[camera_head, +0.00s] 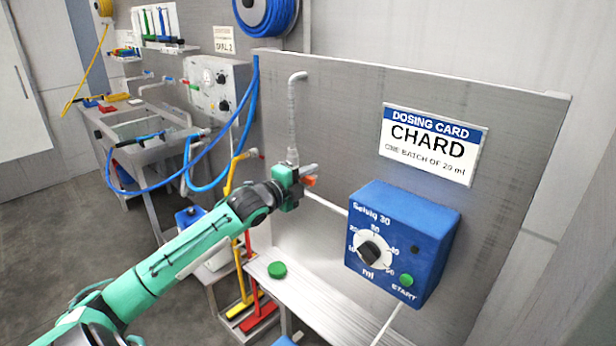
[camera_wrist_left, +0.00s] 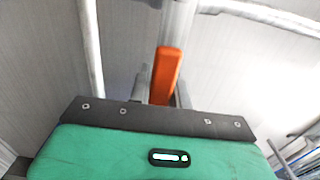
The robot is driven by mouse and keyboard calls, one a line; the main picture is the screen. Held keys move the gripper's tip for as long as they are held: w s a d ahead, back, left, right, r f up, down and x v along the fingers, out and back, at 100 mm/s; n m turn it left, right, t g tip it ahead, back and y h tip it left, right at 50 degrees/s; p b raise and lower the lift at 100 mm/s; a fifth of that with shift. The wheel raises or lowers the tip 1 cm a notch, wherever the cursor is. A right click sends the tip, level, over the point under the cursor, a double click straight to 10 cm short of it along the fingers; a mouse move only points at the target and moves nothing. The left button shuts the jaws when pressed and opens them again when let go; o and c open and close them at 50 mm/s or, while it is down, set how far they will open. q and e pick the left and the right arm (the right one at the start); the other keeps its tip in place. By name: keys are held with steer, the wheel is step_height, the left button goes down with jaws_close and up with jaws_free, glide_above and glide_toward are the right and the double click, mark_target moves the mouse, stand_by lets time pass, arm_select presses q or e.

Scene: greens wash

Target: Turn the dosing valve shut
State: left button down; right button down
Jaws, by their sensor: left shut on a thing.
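The dosing valve's orange lever (camera_head: 310,181) shows only as a small patch at the end of my left gripper (camera_head: 301,178), by the foot of the grey upright pipe (camera_head: 292,118). In the left wrist view the orange lever (camera_wrist_left: 165,75) stands between the two grey fingers of my left gripper (camera_wrist_left: 160,92), which is shut on it. The lever leans slightly right there, with a grey pipe (camera_wrist_left: 178,22) behind it. The valve body is mostly hidden, and I cannot tell the valve's position. My right gripper is not in view.
A blue dosing box (camera_head: 400,240) with a dial and green button is on the steel panel, below a card reading CHARD (camera_head: 434,142). A green lid (camera_head: 277,269) lies on the slatted bench (camera_head: 310,300). A sink (camera_head: 140,125) with blue hoses stands back left.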

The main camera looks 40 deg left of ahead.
arm_select(q)
steer(key=c, duration=1.3)
jaws_free()
steer(key=shift+f, duration=0.1)
steer(key=shift+s+f+b, duration=0.15)
steer(key=shift+s+b, duration=0.2)
steer(key=shift+s, duration=0.15)
steer(key=s, duration=0.1)
steer(key=s+b, duration=0.1)
steer(key=s, duration=0.3)
steer(key=shift+a+b, duration=0.25)
steer(key=shift+b, duration=0.15)
steer(key=b, duration=0.2)
glide_toward(302, 181)
steer(key=shift+s+a, duration=0.1)
steer(key=shift+s, duration=0.5)
